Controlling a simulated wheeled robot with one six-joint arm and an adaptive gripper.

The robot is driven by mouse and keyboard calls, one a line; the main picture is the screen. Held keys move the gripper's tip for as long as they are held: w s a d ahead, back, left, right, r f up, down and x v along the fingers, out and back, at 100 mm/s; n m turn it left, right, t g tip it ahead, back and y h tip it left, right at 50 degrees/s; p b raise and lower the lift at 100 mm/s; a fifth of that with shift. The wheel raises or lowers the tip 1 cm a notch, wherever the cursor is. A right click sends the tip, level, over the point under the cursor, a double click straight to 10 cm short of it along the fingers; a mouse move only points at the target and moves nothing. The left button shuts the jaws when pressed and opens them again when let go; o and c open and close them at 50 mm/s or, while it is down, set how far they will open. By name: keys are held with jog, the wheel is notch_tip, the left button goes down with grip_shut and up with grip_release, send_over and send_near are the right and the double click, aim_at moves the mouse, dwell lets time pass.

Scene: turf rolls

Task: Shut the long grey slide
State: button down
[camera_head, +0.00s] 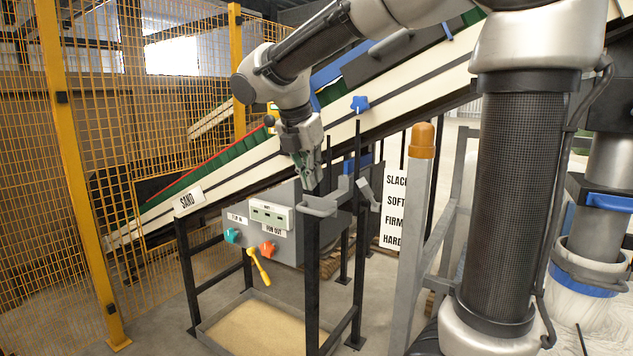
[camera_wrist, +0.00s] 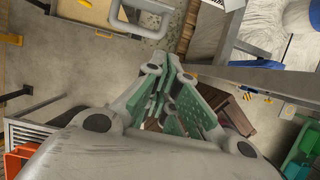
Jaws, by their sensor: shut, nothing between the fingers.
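My gripper (camera_head: 306,178) points down beside the right end of a grey box (camera_head: 290,250) on black legs. Its green-padded fingers are shut and empty; they also show in the wrist view (camera_wrist: 172,85). A light grey handle-like piece (camera_head: 322,206) sticks out at the box's right end, just below and right of my fingertips. It may be part of the long grey slide, but I cannot tell how far the slide is out. Contact with my fingers is unclear. A similar grey loop (camera_wrist: 140,18) lies ahead of the fingers in the wrist view.
The box carries a teal knob (camera_head: 231,236), an orange knob (camera_head: 268,248) and a yellow lever (camera_head: 259,267). A sand tray (camera_head: 208,332) lies below. A grey post with an orange cap (camera_head: 422,141) stands to the right. A sloping conveyor (camera_head: 225,181) runs behind, with yellow fencing left.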

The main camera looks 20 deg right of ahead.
aim_at(331, 211)
jog(key=x, duration=0.3)
jog(key=d+x, duration=0.1)
jog(key=x, duration=0.2)
jog(key=w+d+r+x, duration=0.1)
jog(key=x, duration=0.3)
jog(key=shift+a, duration=0.1)
jog(key=shift+w+d, duration=0.5)
jog(key=shift+d, duration=0.1)
jog(key=w+d, duration=0.4)
jog(key=d, duration=0.3)
jog(key=shift+w, duration=0.2)
jog(key=shift+a, duration=0.15)
